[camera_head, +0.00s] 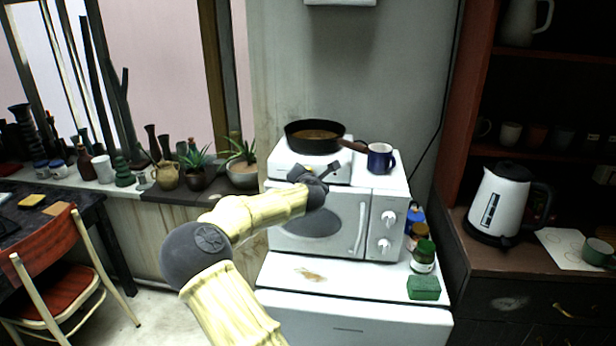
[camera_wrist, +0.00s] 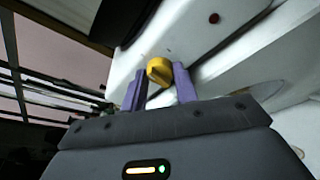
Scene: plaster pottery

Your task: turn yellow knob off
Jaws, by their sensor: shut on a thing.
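The yellow knob (camera_wrist: 159,71) sits on the front face of a white hot plate (camera_wrist: 200,45), seen in the wrist view. My gripper (camera_wrist: 159,84) is at the knob, with one purple finger on each side of it. It is shut on the knob. In the head view the hot plate (camera_head: 284,170) stands on top of a white microwave, and my gripper (camera_head: 318,170) reaches to its front. The knob is mostly hidden there behind my gripper. A small red dot (camera_wrist: 213,18) shows on the hot plate's face.
A dark pan (camera_head: 314,136) stands on the hot plate, its handle to the right. A blue mug (camera_head: 380,158) stands beside it on the microwave (camera_head: 345,225). A green sponge (camera_head: 423,288) and jars (camera_head: 423,257) are lower right. A kettle (camera_head: 500,205) stands on the right cabinet.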

